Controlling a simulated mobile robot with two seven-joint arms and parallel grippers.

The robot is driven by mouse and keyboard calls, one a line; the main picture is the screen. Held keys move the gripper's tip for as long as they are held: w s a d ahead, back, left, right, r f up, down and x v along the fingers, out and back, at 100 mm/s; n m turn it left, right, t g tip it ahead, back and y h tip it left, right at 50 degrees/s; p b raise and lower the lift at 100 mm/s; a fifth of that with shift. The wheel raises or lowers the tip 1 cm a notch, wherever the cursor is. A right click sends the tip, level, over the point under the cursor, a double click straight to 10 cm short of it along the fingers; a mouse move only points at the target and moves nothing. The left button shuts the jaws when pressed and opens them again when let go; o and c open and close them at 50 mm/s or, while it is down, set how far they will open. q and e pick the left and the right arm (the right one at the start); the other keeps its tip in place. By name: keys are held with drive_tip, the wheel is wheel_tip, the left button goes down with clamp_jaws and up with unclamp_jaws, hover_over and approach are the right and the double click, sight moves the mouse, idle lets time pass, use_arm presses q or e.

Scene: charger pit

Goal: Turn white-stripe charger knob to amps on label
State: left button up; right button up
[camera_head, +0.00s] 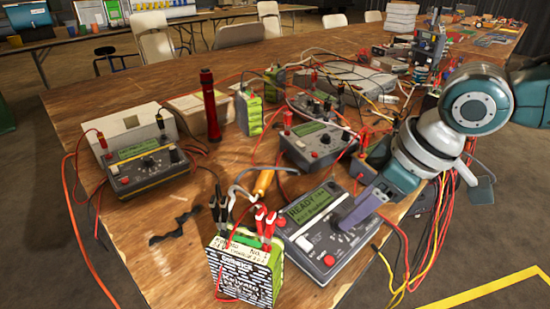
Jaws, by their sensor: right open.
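A grey charger (301,237) with a green lit screen (310,204) reading "READY" stands near the front edge of the table. The gripper is open; contact with the knob cannot be told. A battery pack (240,268) with a printed label stands in front of the charger; its label is too small to read for amps. My left gripper is not in view.
A yellow-striped charger (150,170) stands at left and another charger (313,147) stands behind the near one. Red, black and yellow cables run around them. A red torch-like cylinder (210,105) stands upright. Bare wood (165,265) lies at front left.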

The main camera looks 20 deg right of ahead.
drive_tip(key=shift+b+x, duration=0.5)
drive_tip(key=shift+x, duration=1.4)
clamp_jaws()
